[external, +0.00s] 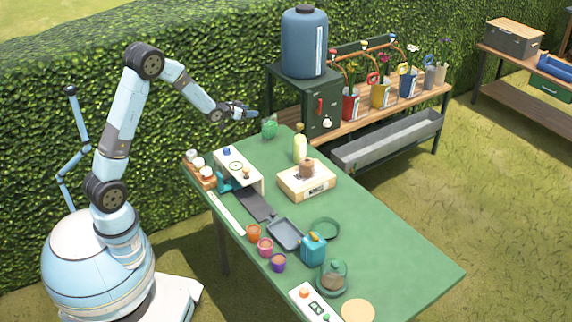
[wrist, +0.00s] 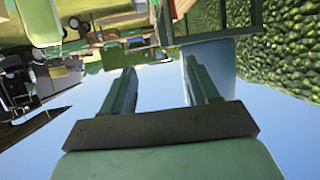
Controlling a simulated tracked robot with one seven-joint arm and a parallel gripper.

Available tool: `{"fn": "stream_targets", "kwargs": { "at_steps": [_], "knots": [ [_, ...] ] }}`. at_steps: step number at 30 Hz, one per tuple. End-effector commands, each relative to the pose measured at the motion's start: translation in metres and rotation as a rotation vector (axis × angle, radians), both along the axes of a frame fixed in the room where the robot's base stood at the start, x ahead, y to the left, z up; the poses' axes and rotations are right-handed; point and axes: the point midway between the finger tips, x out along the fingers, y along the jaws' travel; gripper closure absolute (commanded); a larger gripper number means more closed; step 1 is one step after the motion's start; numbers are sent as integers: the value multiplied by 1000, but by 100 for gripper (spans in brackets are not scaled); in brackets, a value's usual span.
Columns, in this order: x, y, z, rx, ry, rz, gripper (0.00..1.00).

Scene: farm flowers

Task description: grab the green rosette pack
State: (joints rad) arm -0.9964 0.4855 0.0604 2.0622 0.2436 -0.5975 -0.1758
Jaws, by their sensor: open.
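A small green pack (external: 269,128), which looks like the rosette pack, stands at the far end of the green table (external: 390,250). Its details are too small to make out. My gripper (external: 252,112) is in the air above and slightly left of the pack, apart from it. In the wrist view, my gripper (wrist: 158,75) has its two fingers spread with nothing between them. I cannot pick out the pack for sure in the wrist view, which looks tilted and upside down.
A dark green cabinet (external: 322,115) with a blue tank (external: 304,45) stands close right of my gripper. A pale yellow bottle (external: 300,148), a white device (external: 238,168) and a wooden box (external: 307,183) stand nearby on the table. A hedge (external: 210,60) runs behind.

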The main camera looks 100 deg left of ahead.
Motion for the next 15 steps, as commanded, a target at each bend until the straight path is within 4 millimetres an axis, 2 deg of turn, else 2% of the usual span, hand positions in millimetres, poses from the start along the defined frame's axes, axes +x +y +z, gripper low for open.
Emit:
{"fn": "stream_targets", "kwargs": {
  "at_steps": [1, 6, 9, 15],
  "knots": [
    [-1, -1, -23, -8, 5, 0, 40],
    [0, 0, -73, -5, 2, 0, 40],
    [0, 0, -88, -2, 1, 0, 40],
    [5, 6, -100, -1, -1, 0, 40]
  ]
}}
